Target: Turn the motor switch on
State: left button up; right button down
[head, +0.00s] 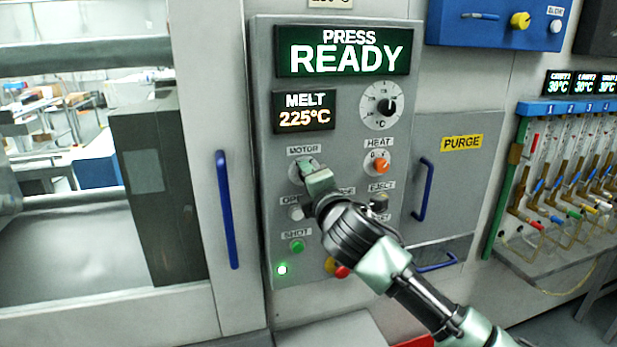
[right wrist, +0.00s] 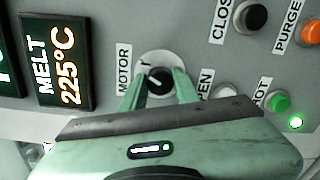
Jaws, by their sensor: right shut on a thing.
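The motor switch (right wrist: 158,78) is a black rotary knob on a round pale dial, next to the MOTOR label (right wrist: 124,70) in the right wrist view. My right gripper (head: 307,170) is at this switch on the grey control panel (head: 262,130). In the right wrist view its two green fingers stand on either side of the knob and are shut on it. In the head view the gripper hides most of the switch. My left gripper is in neither view.
The orange HEAT knob (head: 381,164) and the temperature dial (head: 382,105) sit to the right on the panel. A green SHOT button (head: 297,246) is below. Blue handles (head: 227,210) flank the panel. The display reads PRESS READY (head: 345,52).

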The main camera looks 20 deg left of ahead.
jog(key=shift+f+m, duration=0.1)
jog(key=shift+m, duration=0.4)
jog(key=c, duration=1.1)
grip_release()
jog(key=shift+d, duration=0.1)
jog(key=shift+o, duration=0.2)
jog(key=b+v, duration=0.2)
jog(key=v, duration=0.5)
jog(key=shift+s+d, duration=0.3)
